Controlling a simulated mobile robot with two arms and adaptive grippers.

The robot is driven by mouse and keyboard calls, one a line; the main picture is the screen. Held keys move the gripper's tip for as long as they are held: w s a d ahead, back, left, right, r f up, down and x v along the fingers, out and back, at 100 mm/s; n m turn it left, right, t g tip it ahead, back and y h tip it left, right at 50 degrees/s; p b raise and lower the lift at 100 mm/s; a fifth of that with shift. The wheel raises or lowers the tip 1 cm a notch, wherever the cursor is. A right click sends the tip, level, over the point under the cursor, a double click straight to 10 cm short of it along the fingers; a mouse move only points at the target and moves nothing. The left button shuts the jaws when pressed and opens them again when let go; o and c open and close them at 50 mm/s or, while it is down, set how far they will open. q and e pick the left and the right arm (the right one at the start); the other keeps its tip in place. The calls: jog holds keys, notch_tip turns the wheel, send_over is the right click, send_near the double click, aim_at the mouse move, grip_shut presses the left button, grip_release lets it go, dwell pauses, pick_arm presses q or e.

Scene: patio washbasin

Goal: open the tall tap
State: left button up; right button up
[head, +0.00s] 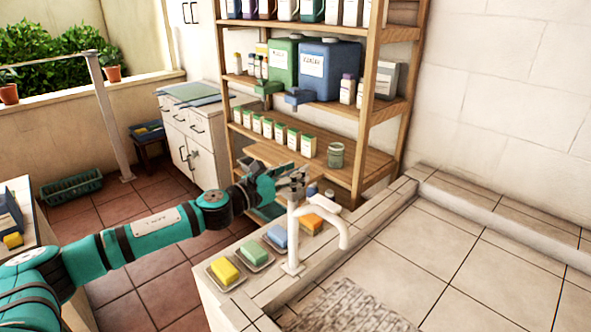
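The tall tap (292,234) is white and stands upright on the tiled ledge of the washbasin, with its curved spout reaching right and down over the basin. A greyish handle part (295,183) shows at its top. No water shows at the spout. My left arm comes in from the left, and my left gripper (281,178) is at the tap's top, close beside or around the handle. The fingers overlap the handle in the picture, so I cannot tell whether they touch it or how far they are open. My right gripper is not in view.
Soap bars on dishes, yellow (225,270), green (254,253), blue (277,236) and orange (312,222), line the ledge around the tap's base. A wooden shelf (370,130) with bottles and canisters stands behind. The tiled basin area (450,250) to the right is clear.

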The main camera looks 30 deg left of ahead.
pick_arm(q)
jog(key=shift+s, duration=0.1)
jog(key=shift+r, duration=0.1)
jog(key=shift+c, duration=0.8)
grip_shut()
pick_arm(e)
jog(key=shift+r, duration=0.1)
